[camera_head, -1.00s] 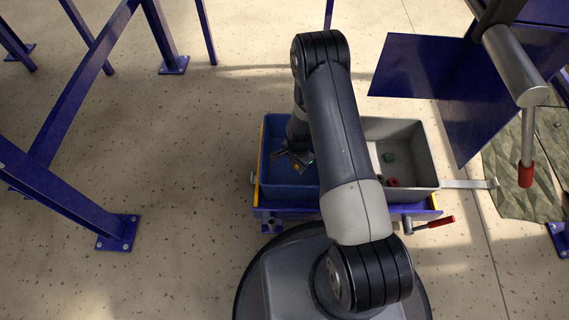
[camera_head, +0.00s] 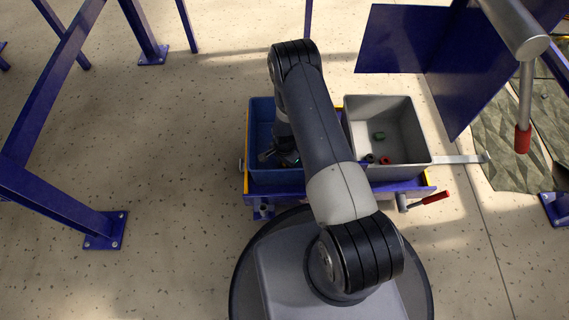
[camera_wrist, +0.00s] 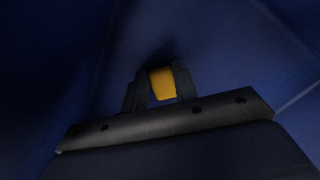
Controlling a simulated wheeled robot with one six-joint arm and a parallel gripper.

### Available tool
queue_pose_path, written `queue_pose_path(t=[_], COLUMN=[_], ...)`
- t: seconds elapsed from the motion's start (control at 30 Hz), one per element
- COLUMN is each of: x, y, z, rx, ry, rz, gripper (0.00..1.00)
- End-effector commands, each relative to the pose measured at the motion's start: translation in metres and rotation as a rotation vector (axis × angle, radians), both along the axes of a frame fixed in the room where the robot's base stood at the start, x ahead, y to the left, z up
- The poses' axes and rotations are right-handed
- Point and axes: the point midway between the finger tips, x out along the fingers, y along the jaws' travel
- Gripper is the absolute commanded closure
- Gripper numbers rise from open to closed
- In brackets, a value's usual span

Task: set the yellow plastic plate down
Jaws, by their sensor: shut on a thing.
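The yellow plastic plate (camera_wrist: 162,84) shows in the wrist view as a small yellow piece between the two fingers of my gripper (camera_wrist: 157,85). My gripper is shut on it. Dark blue walls surround the gripper in that view, and it is dim. In the head view my gripper (camera_head: 279,158) is down inside the blue bin (camera_head: 259,120), left of the grey bin. The yellow plate is hidden there by my arm and hand. I cannot tell whether the plate touches the bin floor.
The grey bin (camera_head: 413,125) on the right holds a green piece (camera_head: 379,136), a red piece (camera_head: 384,160) and a dark piece (camera_head: 370,158). Both bins sit on a blue cart (camera_head: 405,187) with a red-tipped lever (camera_head: 435,197). Blue frame posts stand at left, blue panels at upper right.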

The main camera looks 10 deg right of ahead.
Motion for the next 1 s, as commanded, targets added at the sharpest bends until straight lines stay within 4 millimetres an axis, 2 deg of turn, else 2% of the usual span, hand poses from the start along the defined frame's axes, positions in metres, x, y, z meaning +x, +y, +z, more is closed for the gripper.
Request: queue_pose_path(t=[0.17,0.2,0.43,0.8,1.0], x=[0.0,0.0,0.0,0.0,0.001], y=[0.0,0.0,0.0,0.0,0.0], z=[-0.004,-0.003,-0.003,0.003,0.043], rx=[-0.001,-0.001,-0.001,-0.001,0.0], ry=[0.001,0.001,0.001,0.001,-0.002], rz=[0.0,0.0,0.0,0.0,0.0], gripper=[0.93,0.71,0.52,0.51,0.51])
